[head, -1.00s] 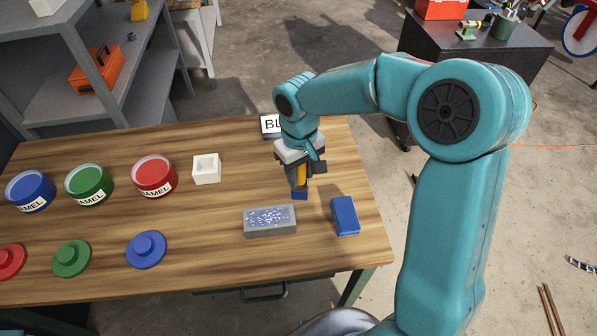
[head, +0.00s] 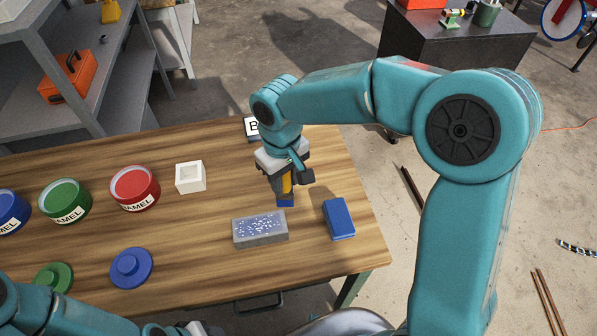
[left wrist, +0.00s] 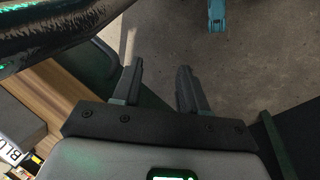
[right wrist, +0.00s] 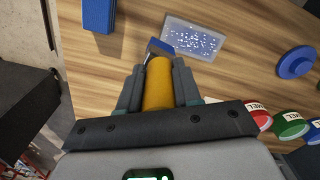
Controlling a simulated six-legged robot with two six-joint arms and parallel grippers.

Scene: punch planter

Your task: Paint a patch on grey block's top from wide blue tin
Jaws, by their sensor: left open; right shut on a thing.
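The grey block (head: 260,229) lies on the wooden table, its top speckled with pale and blue flecks; it also shows in the right wrist view (right wrist: 193,39). My right gripper (head: 285,180) is shut on a brush with a yellow handle (right wrist: 158,85) and a blue tip (head: 286,201). The tip is just behind the block in the head view, apart from its top. The blue tin (head: 8,212) is open and cut off by the left edge in the head view. My left gripper (left wrist: 160,88) is open and empty, beside the table over the floor.
A green tin (head: 65,202), a red tin (head: 135,188) and a white square holder (head: 190,177) stand left of the brush. A blue lid (head: 130,268) and green lid (head: 53,279) lie in front. A blue block (head: 339,219) lies right of the grey block.

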